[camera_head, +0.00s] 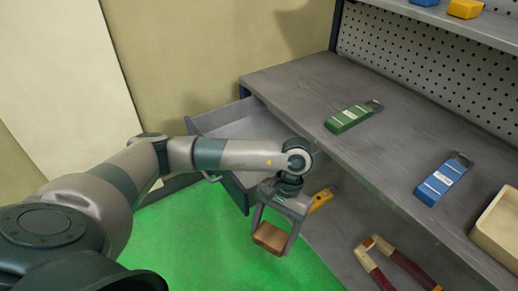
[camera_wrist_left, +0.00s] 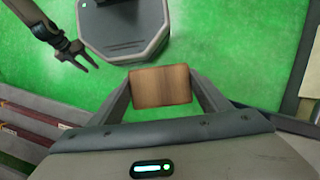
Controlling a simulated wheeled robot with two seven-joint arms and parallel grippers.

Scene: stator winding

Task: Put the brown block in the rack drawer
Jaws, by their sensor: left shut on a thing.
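The brown block (camera_head: 270,238) is held between the fingers of my left gripper (camera_head: 272,228), in the air over the green floor. It also shows between the fingertips in the left wrist view (camera_wrist_left: 160,86). The grey rack drawer (camera_head: 222,116) is pulled out at the left end of the rack, below its worktop. My left forearm crosses in front of it and hides much of its inside. The block is outside the drawer, in front and to the right of it. My right gripper (camera_wrist_left: 78,56) shows in the left wrist view with its fingers apart and empty.
The worktop (camera_head: 295,85) carries a green tool (camera_head: 352,117), a blue tool (camera_head: 443,180) and a beige bin (camera_head: 500,228). On the lower shelf lie a yellow tool (camera_head: 320,200) and red-handled pliers (camera_head: 375,262). The green floor (camera_head: 190,240) in front is clear.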

